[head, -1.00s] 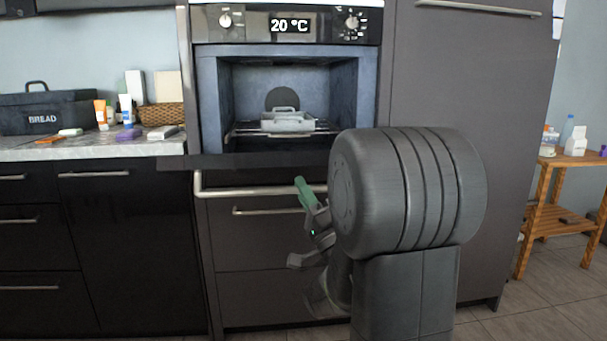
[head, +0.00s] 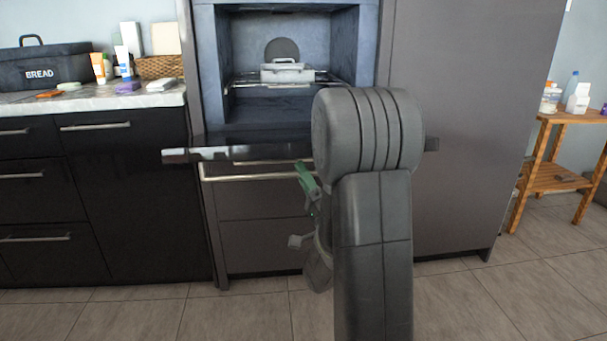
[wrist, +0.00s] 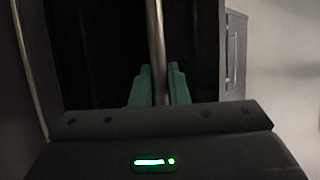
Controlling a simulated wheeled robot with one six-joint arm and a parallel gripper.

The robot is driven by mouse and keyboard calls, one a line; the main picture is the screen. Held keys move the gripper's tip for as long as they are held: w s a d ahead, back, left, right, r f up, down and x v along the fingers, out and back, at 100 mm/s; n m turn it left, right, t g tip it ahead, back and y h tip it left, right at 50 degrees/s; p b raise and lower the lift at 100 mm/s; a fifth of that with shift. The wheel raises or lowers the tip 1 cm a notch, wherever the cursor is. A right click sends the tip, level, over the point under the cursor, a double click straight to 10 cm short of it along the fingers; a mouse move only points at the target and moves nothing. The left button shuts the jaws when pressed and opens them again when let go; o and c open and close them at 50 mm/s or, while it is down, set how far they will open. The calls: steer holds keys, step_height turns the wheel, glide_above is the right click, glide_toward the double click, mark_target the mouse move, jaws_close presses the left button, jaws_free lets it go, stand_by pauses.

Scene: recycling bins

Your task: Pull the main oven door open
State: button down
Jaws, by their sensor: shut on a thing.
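The main oven door (head: 265,153) is swung down and shows nearly edge-on below the open oven cavity (head: 288,104). Its long metal handle (head: 250,178) runs along the door's front, below the dark edge. My gripper (head: 307,178), with green fingers, is at the handle and partly hidden by my arm. In the wrist view the fingers (wrist: 159,86) stand on both sides of the metal handle bar (wrist: 156,40), shut on it. The dark door panel fills much of the space behind.
A lidded pan (head: 286,72) stands on the rack in the cavity. A drawer front (head: 262,210) lies below the door. A counter (head: 90,99) with small goods is left; a wooden shelf unit (head: 548,180) is right. Floor tiles in front look clear.

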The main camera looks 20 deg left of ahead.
steer(key=c, duration=1.4)
jaws_free()
steer(key=shift+w+a+f, duration=0.1)
steer(key=shift+w, duration=0.1)
steer(key=v, duration=0.7)
steer(key=shift+s, duration=0.15)
steer(key=shift+f, duration=0.15)
steer(key=x, duration=0.7)
steer(key=shift+r, duration=0.45)
